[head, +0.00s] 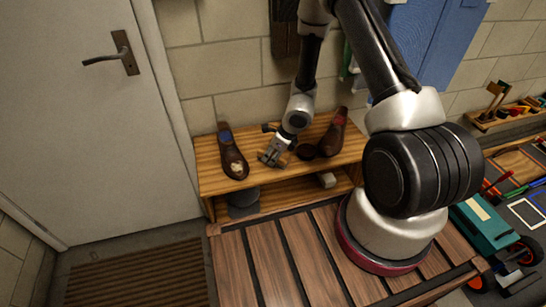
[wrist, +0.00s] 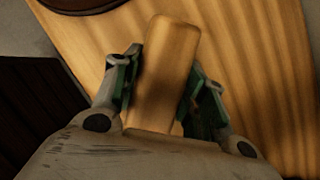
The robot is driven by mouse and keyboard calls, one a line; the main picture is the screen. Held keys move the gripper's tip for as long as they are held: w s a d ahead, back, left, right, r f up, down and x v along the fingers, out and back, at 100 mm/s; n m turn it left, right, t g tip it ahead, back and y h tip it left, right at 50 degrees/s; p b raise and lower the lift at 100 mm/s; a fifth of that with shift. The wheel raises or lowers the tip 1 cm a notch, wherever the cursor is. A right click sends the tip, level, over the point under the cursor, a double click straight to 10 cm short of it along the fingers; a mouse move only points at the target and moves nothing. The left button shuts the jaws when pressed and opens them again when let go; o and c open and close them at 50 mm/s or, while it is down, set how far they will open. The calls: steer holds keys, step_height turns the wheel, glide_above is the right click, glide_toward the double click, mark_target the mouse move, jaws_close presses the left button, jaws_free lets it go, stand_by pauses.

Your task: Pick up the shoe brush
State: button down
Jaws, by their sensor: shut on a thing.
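The shoe brush shows in the wrist view as a light wooden block (wrist: 165,70) with rounded corners. Its bristles are hidden on the underside. My gripper (wrist: 165,88) has one green-padded finger along each long side of the block and is shut on it. In the head view my gripper (head: 272,157) points down at the top of a wooden shoe bench (head: 215,184), between two brown shoes. There the brush is mostly hidden by the gripper. I cannot tell whether it still touches the bench top.
A brown shoe (head: 232,158) lies left of my gripper, and another shoe (head: 333,135) lies to the right. A dark round tin (head: 306,151) sits close on the right. A pale block (head: 327,180) is on the lower shelf. A tiled wall rises behind.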

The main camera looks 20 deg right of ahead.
step_height(320, 180, up, 11)
steer(key=shift+f, duration=0.2)
stand_by(0.3)
